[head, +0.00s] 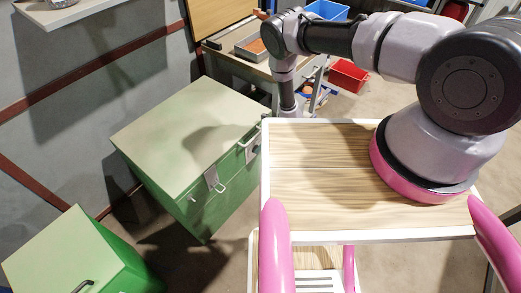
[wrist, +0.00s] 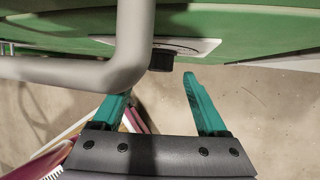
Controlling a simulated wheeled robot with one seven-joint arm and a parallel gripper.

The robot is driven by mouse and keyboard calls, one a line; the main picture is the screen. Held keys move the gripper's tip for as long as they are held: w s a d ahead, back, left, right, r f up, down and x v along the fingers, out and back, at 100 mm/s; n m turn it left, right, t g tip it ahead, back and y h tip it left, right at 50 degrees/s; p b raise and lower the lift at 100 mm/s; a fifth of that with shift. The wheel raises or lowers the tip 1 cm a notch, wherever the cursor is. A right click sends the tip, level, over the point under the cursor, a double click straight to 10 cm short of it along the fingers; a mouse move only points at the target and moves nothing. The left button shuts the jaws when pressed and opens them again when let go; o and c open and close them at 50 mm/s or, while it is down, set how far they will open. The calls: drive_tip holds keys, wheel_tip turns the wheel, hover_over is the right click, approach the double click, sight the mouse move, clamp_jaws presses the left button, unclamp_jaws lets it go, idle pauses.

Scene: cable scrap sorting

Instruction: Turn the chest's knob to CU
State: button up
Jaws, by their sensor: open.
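The green chest (head: 190,135) with a pale lid stands left of centre in the head view. Its front carries a light plate (head: 250,152) near the right end. In the wrist view the black knob (wrist: 161,60) sits on a white plate (wrist: 190,46) on the green front; its markings are unreadable. My gripper (wrist: 159,88) has two teal fingers spread apart and empty. The knob is ahead of the gap between the fingertips, not gripped. A grey bar handle (wrist: 120,70) crosses the left of the wrist view, partly covering the left finger. The gripper is hidden in the head view.
A second green chest (head: 75,255) stands at the lower left. A wood-topped cart (head: 320,185) is right of the chest. A workbench (head: 235,65) with a tray is behind, with a red bin (head: 348,76) and blue bin (head: 327,9) nearby.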

drive_tip(key=shift+x, duration=1.5)
clamp_jaws()
drive_tip(key=shift+a, duration=0.1)
drive_tip(key=shift+s+a+r+t+h, duration=0.1)
drive_tip(key=shift+s+t+h, duration=0.05)
drive_tip(key=shift+t+h, duration=0.3)
drive_tip(key=shift+s+n+t+h, duration=0.2)
drive_tip(key=shift+n+t+h, duration=0.3)
drive_tip(key=shift+t+h, duration=0.55)
